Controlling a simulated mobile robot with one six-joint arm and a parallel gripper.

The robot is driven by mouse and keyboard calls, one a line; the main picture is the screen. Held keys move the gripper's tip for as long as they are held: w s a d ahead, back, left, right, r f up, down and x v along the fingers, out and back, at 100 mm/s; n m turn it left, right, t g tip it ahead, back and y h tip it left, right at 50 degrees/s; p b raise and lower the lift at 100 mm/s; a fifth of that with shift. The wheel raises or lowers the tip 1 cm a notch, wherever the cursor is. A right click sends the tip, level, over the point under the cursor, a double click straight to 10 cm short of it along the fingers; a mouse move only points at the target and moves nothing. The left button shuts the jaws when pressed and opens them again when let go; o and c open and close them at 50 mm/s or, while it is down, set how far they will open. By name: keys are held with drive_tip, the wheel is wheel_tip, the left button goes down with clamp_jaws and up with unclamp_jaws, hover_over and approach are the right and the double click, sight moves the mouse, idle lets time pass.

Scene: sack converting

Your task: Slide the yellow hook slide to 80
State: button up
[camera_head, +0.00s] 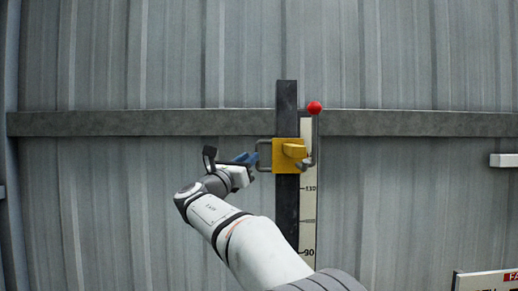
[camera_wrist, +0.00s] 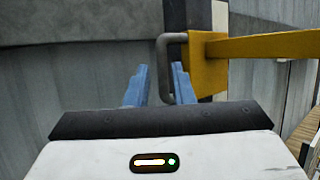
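The yellow hook slide (camera_head: 287,160) sits on a dark vertical post (camera_head: 287,215), high on the post, with its hook pointing out. In the wrist view the slide (camera_wrist: 207,72) is at the upper right. A grey U-shaped handle (camera_head: 261,146) sticks out from its left side. My gripper (camera_head: 250,158) is just left of the handle, its blue fingers pointing at it. In the wrist view my gripper (camera_wrist: 160,80) has its fingers apart, with the handle bar (camera_wrist: 165,65) showing between them, closer to the right finger. Contact cannot be told.
A pale scale (camera_head: 308,222) runs right of the post; 90 is readable low down, below the slide. A red-knobbed lever (camera_head: 314,108) stands beside the slide. A horizontal rail (camera_head: 140,123) crosses the corrugated wall. A sign (camera_head: 487,281) is at lower right.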

sight(283, 159)
drive_tip(key=p+x, duration=0.2)
drive_tip(key=x, duration=0.5)
drive_tip(key=shift+d+p, duration=0.15)
drive_tip(key=shift+p, duration=0.25)
drive_tip(key=shift+c, duration=0.4)
clamp_jaws()
